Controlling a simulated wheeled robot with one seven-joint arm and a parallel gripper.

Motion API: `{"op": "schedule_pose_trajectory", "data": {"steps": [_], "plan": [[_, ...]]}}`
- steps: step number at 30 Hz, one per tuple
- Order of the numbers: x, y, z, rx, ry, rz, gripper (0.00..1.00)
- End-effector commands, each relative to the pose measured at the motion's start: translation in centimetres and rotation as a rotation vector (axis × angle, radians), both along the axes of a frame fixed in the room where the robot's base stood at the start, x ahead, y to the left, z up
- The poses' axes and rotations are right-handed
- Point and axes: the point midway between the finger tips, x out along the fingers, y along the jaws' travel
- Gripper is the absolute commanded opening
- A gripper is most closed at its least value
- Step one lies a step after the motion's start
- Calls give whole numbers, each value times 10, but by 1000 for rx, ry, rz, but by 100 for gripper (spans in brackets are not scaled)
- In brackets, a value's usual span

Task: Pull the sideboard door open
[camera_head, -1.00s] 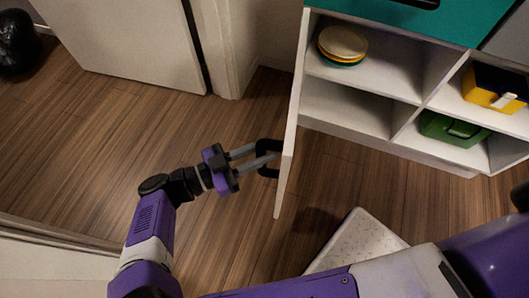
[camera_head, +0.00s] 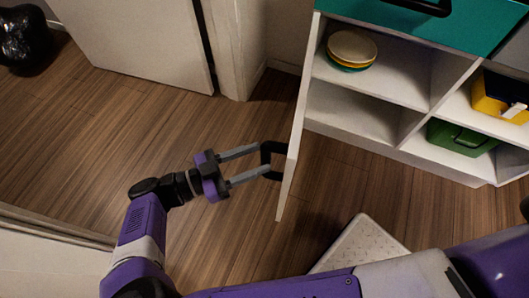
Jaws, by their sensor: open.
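The white sideboard door (camera_head: 297,125) stands swung out from the left side of the sideboard (camera_head: 360,138), so the shelves inside show. It is seen nearly edge-on. A black handle (camera_head: 267,150) sits on the door's left face. My gripper (camera_head: 262,160) is open, its two grey fingers pointing right at the handle. The fingertips are at the handle, one near its upper end and one near its lower end. I cannot tell whether they touch it.
On the shelves are stacked plates (camera_head: 351,48), a yellow box (camera_head: 500,97) and a green box (camera_head: 461,138). A white speckled slab (camera_head: 362,246) lies on the floor below the door. A black bag (camera_head: 24,40) stands far left.

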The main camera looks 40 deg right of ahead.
Motion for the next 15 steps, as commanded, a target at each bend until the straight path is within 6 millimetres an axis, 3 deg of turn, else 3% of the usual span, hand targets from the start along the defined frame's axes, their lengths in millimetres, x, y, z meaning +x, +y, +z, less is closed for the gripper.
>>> {"op": "schedule_pose_trajectory", "data": {"steps": [6, 15], "plan": [[13, 29, -1, 2, 0, 1, 45], [17, 41, 0, 0, -1, 0, 45]]}}
